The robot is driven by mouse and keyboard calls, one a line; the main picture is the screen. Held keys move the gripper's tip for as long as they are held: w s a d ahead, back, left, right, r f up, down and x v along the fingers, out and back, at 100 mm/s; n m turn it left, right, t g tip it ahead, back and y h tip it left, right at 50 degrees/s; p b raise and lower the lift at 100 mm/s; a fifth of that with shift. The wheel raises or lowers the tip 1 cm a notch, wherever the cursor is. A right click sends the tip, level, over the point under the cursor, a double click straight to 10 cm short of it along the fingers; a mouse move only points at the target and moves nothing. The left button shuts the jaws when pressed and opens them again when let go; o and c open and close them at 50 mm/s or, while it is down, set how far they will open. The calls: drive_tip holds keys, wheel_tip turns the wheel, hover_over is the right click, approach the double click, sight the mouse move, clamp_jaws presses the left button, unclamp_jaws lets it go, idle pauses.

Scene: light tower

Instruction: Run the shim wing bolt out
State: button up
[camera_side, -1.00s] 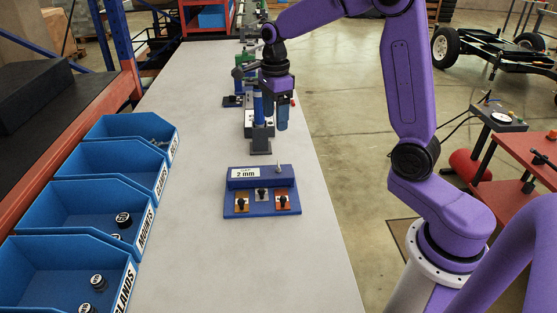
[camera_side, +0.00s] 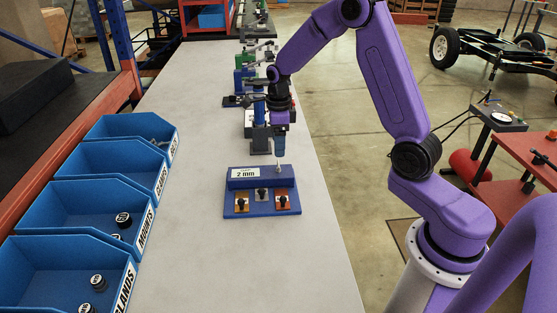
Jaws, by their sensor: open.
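A blue block (camera_side: 234,184) with a "2 mm" label stands on the grey bench. A small pale upright piece (camera_side: 279,168) rises from its top right end; it may be the wing bolt, but it is too small to tell. On the block's lower front step sit a left tan plate with a dark knob (camera_side: 241,205), a middle grey plate with a dark knob (camera_side: 262,195) and a right orange-brown plate with a dark knob (camera_side: 283,202). My gripper (camera_side: 280,157) is open and points down, directly above the pale piece. Whether the fingers flank its tip is unclear.
Blue bins (camera_side: 75,213) line the bench's left side, some holding round black parts. Green, blue and grey equipment (camera_side: 243,76) stands behind my gripper. The grey bench (camera_side: 190,260) is clear around the front of the block.

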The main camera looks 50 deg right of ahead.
sight(278, 163)
wheel_tip(278, 163, down, 7)
drive_tip(key=shift+r, duration=0.1)
drive_tip(key=shift+c, duration=0.3)
drive_tip(key=c, duration=1)
